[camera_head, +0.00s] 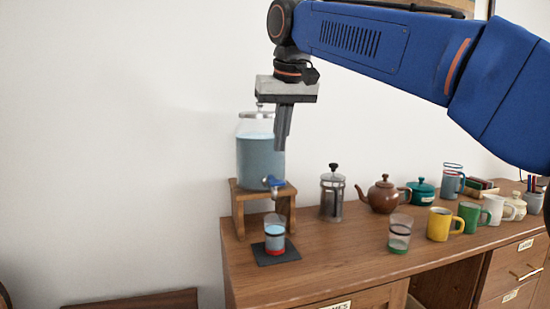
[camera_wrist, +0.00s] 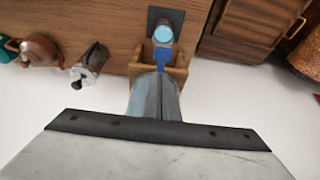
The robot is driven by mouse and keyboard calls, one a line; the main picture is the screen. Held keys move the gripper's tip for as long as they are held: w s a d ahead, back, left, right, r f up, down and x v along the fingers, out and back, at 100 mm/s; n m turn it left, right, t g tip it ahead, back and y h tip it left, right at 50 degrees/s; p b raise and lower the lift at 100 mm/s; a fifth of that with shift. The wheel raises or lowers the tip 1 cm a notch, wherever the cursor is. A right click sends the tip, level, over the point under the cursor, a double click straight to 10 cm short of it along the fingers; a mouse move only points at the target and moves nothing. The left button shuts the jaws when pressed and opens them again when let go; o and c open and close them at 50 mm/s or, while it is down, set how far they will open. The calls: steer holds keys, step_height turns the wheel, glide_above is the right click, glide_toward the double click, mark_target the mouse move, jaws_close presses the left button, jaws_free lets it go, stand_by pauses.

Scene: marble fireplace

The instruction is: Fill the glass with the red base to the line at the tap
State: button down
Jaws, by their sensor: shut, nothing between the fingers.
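The glass with the red base (camera_head: 275,238) stands upright on a dark mat (camera_head: 290,254) below the dispenser's tap. Light blue liquid shows inside it, around the height of its dark line; I cannot tell the exact level. It also shows in the wrist view (camera_wrist: 163,34). The dispenser (camera_head: 258,158) holds blue liquid and sits on a wooden stand (camera_head: 237,207). Its tap has a blue handle (camera_head: 273,182); I cannot tell whether it is open. My gripper (camera_head: 281,146) is shut and empty, pointing down above the tap and in front of the dispenser.
A French press (camera_head: 332,196) stands right of the stand. A glass with a green base (camera_head: 400,234) is farther right, near a yellow mug (camera_head: 438,224), a brown teapot (camera_head: 383,195) and other mugs. The desk between the mat and the green-based glass is clear.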

steer(key=v, duration=0.6)
steer(key=shift+r, duration=0.4)
steer(key=shift+w+a, duration=0.1)
stand_by(0.8)
steer(key=s+d+f+m, duration=0.1)
steer(key=s+d+f, duration=0.4)
steer(key=d+f, duration=0.35)
steer(key=s+d+f, duration=0.4)
steer(key=d+f, duration=0.4)
steer(key=f, duration=0.1)
steer(key=s+d+f, duration=0.3)
steer(key=s+f, duration=0.2)
steer(key=f, duration=0.4)
steer(key=s+d+f+m, duration=0.1)
steer(key=s+d+f, duration=0.2)
steer(key=s+f, duration=0.3)
steer(key=s+d+f+m+h, duration=0.1)
steer(key=s+d+f, duration=0.3)
steer(key=f, duration=0.8)
steer(key=shift+s+f+t, duration=0.25)
steer(key=shift+s+t, duration=0.15)
steer(key=shift+s, duration=0.45)
